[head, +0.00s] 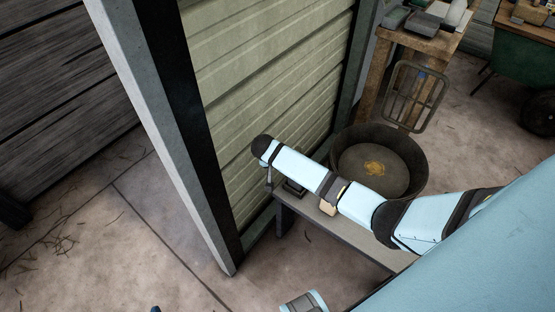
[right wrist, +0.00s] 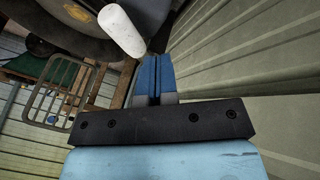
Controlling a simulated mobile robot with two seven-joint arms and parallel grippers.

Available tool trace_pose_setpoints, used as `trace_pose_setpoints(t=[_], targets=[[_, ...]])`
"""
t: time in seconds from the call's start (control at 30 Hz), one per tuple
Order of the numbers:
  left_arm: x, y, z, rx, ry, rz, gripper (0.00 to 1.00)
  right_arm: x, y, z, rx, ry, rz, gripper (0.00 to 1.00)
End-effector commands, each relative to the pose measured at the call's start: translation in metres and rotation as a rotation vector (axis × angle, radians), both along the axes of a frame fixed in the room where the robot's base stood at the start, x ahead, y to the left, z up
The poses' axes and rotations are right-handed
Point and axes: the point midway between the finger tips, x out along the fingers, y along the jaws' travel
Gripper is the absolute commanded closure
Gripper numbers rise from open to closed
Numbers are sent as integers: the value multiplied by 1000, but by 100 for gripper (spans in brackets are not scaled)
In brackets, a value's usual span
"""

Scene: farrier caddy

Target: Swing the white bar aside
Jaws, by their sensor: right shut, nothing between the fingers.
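The white bar (right wrist: 122,30) shows in the right wrist view as a short, round-ended white cylinder at the top, slanting left of my right fingertips. My right gripper (right wrist: 153,68) is shut and empty, its blue fingers together. The bar's end lies close to the fingertips; I cannot tell if they touch. In the head view I cannot make out the bar, and my right arm covers much of that area. A small blue tip at the head view's bottom edge may be my left gripper (head: 155,309); its jaw state is not visible.
A ribbed green wall (head: 270,75) and pale post (head: 165,130) stand left of my right arm. A grey bench (head: 340,236) lies beneath it. A round dark tub (head: 414,150) and wooden table (head: 372,75) stand beyond. Open floor lies left of the post.

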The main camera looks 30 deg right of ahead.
Motion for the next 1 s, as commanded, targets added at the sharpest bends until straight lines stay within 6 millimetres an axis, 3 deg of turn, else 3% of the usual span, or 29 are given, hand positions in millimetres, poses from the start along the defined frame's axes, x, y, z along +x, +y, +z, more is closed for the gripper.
trace_pose_setpoints(t=[0.1,0.3,1.0], targets=[[0,0,-1,1,-1,-1,36,-9,-17,-9,-3,1,-1,100],[0,0,-1,2,-3,-2,36,-16,-29,-17,-1,0,1,100],[-1,0,6,-1,2,0,36,-21,-34,-16,0,0,51,100]])
